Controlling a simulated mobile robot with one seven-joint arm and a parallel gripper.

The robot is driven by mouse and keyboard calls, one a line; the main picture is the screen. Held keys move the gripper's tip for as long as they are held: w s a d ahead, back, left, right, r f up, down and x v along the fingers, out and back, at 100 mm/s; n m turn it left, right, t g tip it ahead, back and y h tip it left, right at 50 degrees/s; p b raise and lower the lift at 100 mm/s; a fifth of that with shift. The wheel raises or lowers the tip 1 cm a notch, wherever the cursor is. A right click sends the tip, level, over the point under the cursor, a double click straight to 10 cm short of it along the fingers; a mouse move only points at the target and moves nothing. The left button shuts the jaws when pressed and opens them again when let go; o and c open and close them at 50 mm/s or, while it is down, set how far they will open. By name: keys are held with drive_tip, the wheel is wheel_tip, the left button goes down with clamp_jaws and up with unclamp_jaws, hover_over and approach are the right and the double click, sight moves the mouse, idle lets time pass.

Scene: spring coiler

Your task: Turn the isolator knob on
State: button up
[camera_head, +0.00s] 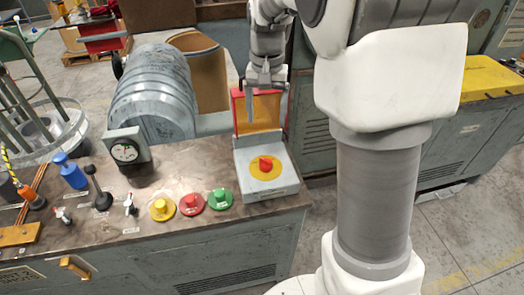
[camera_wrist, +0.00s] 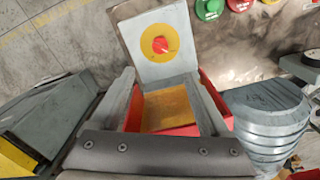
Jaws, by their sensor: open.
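The isolator knob (camera_head: 265,163) is red and sits on a yellow disc on top of a light grey box (camera_head: 281,188) at the bench's right end. It also shows in the wrist view (camera_wrist: 160,45), beyond my fingertips. Its exact pointing direction is too small to tell. A red-framed cover with a yellowish panel (camera_head: 267,108) stands raised at the back of the box. My gripper (camera_head: 262,102) is open and empty, above and behind the knob, at the raised cover. In the wrist view the cover (camera_wrist: 166,108) shows between the fingers (camera_wrist: 160,85); whether they touch it is unclear.
Yellow (camera_head: 162,208), red (camera_head: 192,203) and green (camera_head: 220,198) buttons lie left of the box. A dial gauge (camera_head: 126,150) and a large ribbed grey drum (camera_head: 152,88) are further left. Free floor lies right of the bench.

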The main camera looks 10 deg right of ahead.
sight(266, 160)
wheel_tip(266, 160, down, 16)
drive_tip(key=b, duration=0.2)
drive_tip(key=shift+r+b, duration=0.1)
drive_tip(key=shift+b, duration=0.3)
clamp_jaws()
